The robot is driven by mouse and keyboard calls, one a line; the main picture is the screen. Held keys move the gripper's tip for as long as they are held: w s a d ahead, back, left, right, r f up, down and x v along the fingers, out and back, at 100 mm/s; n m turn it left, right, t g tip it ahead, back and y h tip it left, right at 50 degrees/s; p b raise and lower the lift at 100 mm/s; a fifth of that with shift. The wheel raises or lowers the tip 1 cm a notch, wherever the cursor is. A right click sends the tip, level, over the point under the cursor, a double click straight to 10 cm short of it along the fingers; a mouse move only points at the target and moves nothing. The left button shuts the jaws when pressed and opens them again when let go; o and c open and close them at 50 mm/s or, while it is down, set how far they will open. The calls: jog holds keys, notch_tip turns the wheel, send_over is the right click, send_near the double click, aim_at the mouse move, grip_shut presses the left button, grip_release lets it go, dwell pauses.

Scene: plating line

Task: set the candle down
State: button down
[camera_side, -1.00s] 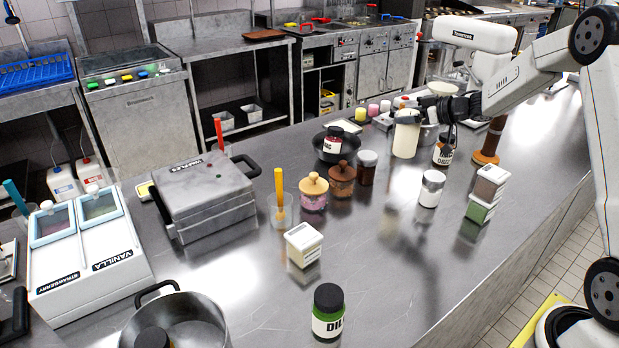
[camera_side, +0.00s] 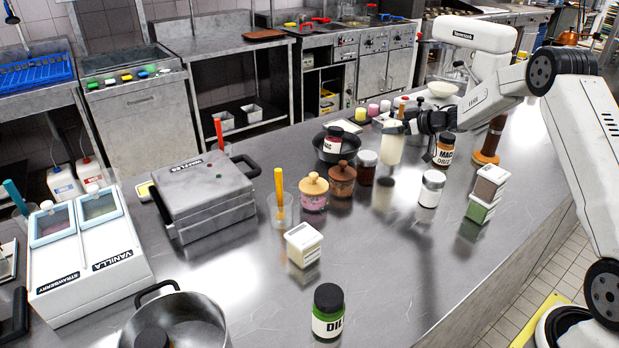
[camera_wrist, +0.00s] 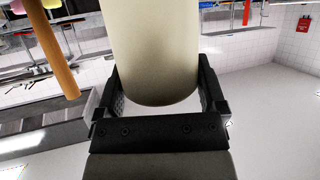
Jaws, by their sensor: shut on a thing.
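The candle (camera_side: 391,143) is a cream-white cylinder held upright in the side view, between the dark red jar and the MAC jar. My gripper (camera_side: 403,127) is shut on it from the right. In the wrist view the candle (camera_wrist: 155,55) fills the upper middle, with a black finger of my gripper (camera_wrist: 158,85) on each side. The candle's lower end seems slightly above the steel counter (camera_side: 385,275), but I cannot tell the exact gap.
The dark red jar (camera_side: 366,170) is close on the left and the MAC jar (camera_side: 443,152) on the right. A white-labelled jar (camera_side: 431,190) stands in front. The counter's front middle has free room.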

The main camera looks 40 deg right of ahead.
jog(key=shift+w+d+f, duration=0.1)
jog(key=shift+w+f, duration=0.05)
jog(key=shift+f, duration=0.75)
jog(key=shift+w+f, duration=0.1)
jog(key=shift+f, duration=0.75)
jog(key=shift+f, duration=0.15)
grip_release()
jog(key=shift+s, duration=0.1)
jog(key=v, duration=1.2)
